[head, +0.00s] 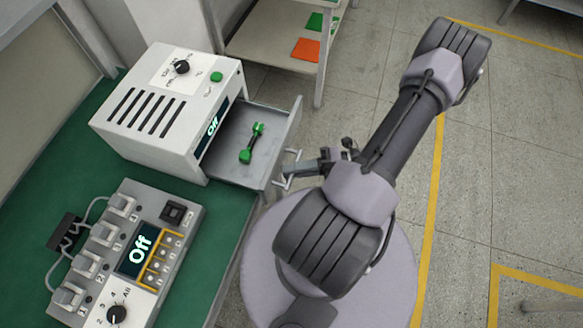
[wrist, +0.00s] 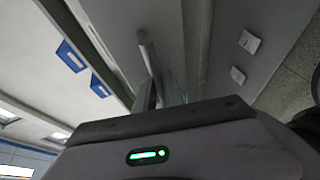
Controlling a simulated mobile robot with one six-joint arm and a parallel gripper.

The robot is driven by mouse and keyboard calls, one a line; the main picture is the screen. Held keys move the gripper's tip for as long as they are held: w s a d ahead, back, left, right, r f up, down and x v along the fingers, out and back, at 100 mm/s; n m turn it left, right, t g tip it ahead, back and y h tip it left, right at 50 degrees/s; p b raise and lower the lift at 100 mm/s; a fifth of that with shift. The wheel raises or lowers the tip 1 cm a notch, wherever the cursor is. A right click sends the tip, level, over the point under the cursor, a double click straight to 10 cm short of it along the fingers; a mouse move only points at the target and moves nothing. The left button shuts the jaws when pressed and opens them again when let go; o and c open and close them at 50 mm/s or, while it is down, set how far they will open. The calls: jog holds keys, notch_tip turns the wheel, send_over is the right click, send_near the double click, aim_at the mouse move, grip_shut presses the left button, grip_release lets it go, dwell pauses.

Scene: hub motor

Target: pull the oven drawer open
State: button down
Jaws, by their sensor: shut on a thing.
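The oven (head: 165,105) is a white box with black vent slots, a knob and a green button on top, standing on the green bench. Its grey drawer (head: 283,133) is pulled out to the right, with a green-ended part (head: 252,143) lying inside. The drawer handle (head: 287,170) is on the drawer's outer front. My gripper (head: 291,170) is at the handle and shut on it.
A grey control box (head: 130,250) with an "Off" display and cables stands on the green bench (head: 35,225), nearer than the oven. A shelf (head: 275,45) with green and orange pieces stands behind. The floor on the right is open, with yellow lines.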

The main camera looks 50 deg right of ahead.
jog(key=c, duration=1.5)
grip_release()
jog(key=shift+o, duration=0.2)
jog(key=p+v, duration=0.2)
jog(key=v, duration=1.5)
jog(key=shift+s+r+p, duration=0.15)
jog(key=shift+p, duration=0.15)
jog(key=shift+d, duration=0.15)
